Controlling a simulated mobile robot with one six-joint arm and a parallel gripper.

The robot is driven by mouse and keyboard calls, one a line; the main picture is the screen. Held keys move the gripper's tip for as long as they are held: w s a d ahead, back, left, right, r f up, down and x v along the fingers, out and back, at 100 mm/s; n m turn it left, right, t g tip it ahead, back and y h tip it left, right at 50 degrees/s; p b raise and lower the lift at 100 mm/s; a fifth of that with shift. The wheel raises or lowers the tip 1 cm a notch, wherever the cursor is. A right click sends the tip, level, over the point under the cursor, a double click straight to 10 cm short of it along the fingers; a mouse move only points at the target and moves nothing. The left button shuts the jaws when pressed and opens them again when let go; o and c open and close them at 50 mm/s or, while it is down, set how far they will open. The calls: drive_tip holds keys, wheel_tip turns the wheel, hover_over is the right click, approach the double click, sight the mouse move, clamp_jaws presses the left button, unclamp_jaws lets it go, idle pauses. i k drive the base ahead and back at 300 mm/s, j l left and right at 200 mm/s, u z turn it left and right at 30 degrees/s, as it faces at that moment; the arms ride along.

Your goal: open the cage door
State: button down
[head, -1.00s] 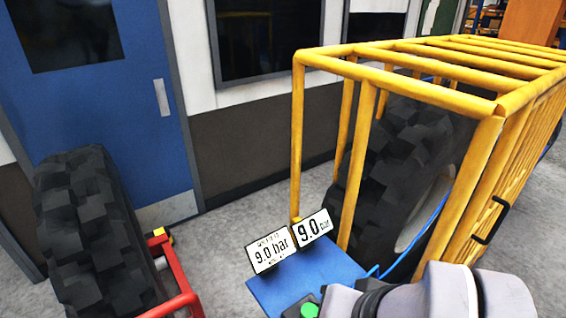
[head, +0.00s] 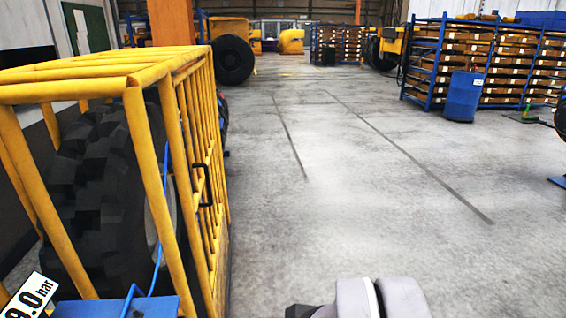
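The yellow cage (head: 62,78) stands at the left in the head view, with a large black tyre (head: 95,190) inside it. The cage door (head: 193,130) is the barred side facing right, seen at a steep angle. It looks shut, flush with the frame. A black handle (head: 203,186) is fixed on its bars at mid height. Part of my arm shows at the bottom edge, right of the cage and apart from it. My gripper is not in view.
A blue stand (head: 125,307) with a 9.0 bar sign (head: 32,298) is at the cage's near left corner. Open concrete floor (head: 330,200) lies right of the cage. Blue shelving (head: 470,60) and a blue bin (head: 462,96) stand far right. Another tyre (head: 232,60) is beyond the cage.

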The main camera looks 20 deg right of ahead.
sight(207, 171)
drive_tip(key=i+l+u, duration=0.1)
drive_tip(key=i, duration=0.9)
